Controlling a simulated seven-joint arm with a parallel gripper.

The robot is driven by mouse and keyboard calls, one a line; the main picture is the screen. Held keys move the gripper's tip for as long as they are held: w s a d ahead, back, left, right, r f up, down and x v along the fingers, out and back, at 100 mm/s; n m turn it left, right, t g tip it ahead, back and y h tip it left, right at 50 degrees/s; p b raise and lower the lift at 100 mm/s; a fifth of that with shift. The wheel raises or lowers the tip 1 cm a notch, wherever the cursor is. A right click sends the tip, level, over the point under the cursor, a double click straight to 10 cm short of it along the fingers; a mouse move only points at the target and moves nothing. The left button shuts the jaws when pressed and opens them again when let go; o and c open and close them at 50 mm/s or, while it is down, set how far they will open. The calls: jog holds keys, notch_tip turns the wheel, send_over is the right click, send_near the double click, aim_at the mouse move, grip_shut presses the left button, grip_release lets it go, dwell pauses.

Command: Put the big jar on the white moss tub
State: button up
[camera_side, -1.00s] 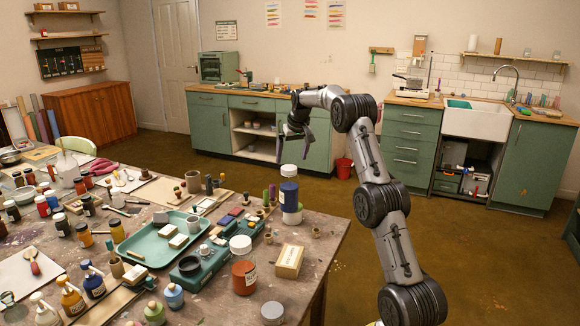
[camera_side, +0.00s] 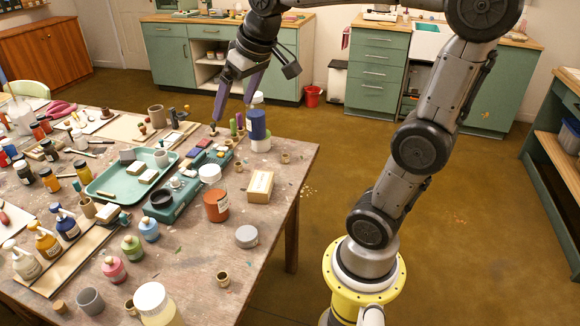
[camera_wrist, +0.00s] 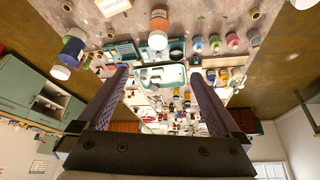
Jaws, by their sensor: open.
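A tall blue jar with a white lid, which looks like the big jar (camera_side: 257,125), stands near the table's far right edge. A pale white tub, perhaps the white moss tub (camera_side: 261,146), shows directly below its blue body. I cannot tell whether the jar rests on it or stands beside it. My gripper (camera_side: 231,112) points down, open and empty, just left of the blue jar. In the wrist view the jar (camera_wrist: 72,48) is left of the open fingers (camera_wrist: 158,70), and nothing is between them.
An orange jar (camera_side: 216,205) with a white lid and a cardboard box (camera_side: 260,186) stand nearer the front. A teal tray (camera_side: 106,184) and several bottles crowd the left. A white-lidded yellowish jar (camera_side: 155,303) is at the front. The table's right edge is fairly clear.

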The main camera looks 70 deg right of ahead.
jog(key=s+a+f+n, duration=0.1)
jog(key=s+a+f, duration=0.2)
jog(key=s, duration=0.4)
jog(key=s+a+f+n+y, duration=0.1)
jog(key=s+a+f+n, duration=0.1)
jog(key=s+a+f, duration=0.2)
jog(key=s+a, duration=0.2)
jog(key=s, duration=0.1)
jog(key=shift+s+f+t, duration=0.2)
jog(key=shift+t, duration=0.1)
